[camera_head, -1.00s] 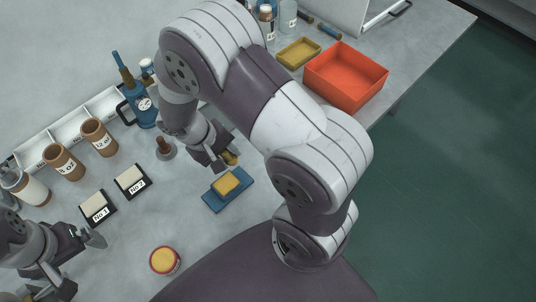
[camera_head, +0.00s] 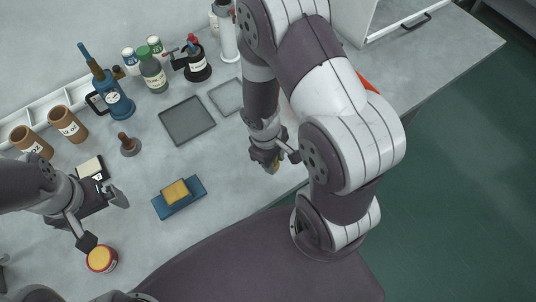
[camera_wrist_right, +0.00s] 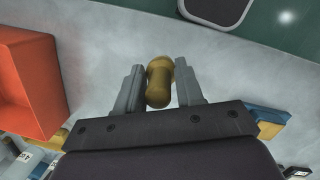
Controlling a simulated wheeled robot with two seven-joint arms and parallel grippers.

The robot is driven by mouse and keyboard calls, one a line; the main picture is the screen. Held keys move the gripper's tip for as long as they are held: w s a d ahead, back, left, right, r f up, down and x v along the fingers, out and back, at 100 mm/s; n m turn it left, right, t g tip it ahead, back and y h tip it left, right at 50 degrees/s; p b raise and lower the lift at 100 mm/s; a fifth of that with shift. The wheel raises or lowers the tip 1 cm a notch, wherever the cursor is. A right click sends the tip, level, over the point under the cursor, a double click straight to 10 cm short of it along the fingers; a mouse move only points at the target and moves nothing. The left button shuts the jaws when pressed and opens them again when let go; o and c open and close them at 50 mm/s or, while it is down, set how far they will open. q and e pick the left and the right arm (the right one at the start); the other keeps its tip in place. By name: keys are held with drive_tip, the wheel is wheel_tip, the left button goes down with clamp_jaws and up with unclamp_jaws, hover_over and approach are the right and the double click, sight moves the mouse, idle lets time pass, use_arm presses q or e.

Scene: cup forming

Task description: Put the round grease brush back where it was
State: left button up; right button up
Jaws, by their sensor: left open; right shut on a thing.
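My right gripper (camera_head: 277,160) is shut on a short, rounded, yellow-brown piece, apparently the grease brush (camera_wrist_right: 159,82). In the right wrist view it sits upright between the two fingers. In the head view only a small bit of it shows below the fingers, over the bench's front part, right of the blue pad. Its lower end and any bristles cannot be made out. My left gripper (camera_head: 105,220) is open and empty, close above a round yellow-topped tin with a red rim (camera_head: 102,259).
A blue pad (camera_head: 160,208) carries a yellow block (camera_head: 175,191). A dark knobbed stamp (camera_head: 129,146), a flat grey tray (camera_head: 187,121) and bottles (camera_head: 153,71) stand behind. An orange-red bin (camera_wrist_right: 28,85) is left in the wrist view. Bench between pad and gripper is clear.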

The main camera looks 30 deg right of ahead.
drive_tip(key=w+f, duration=0.2)
drive_tip(key=w, duration=0.1)
drive_tip(key=w+f+p, duration=0.1)
drive_tip(key=w, duration=0.1)
drive_tip(key=shift+w+d+f, duration=0.15)
drive_tip(key=shift+w+d, duration=0.05)
drive_tip(key=f, duration=0.3)
drive_tip(key=shift+a+f, duration=0.2)
drive_tip(key=shift+f, duration=0.3)
use_arm(q)
drive_tip(key=shift+w+d+r, duration=0.1)
drive_tip(key=shift+d+r, duration=0.2)
drive_tip(key=shift+r, duration=0.4)
use_arm(e)
drive_tip(key=shift+d+f, duration=0.1)
drive_tip(key=shift+f, duration=0.1)
drive_tip(key=o, duration=0.9)
drive_tip(key=shift+c, duration=0.2)
use_arm(q)
drive_tip(key=shift+f, duration=0.1)
use_arm(e)
drive_tip(key=shift+o, duration=1.4)
drive_tip(key=shift+r, duration=0.15)
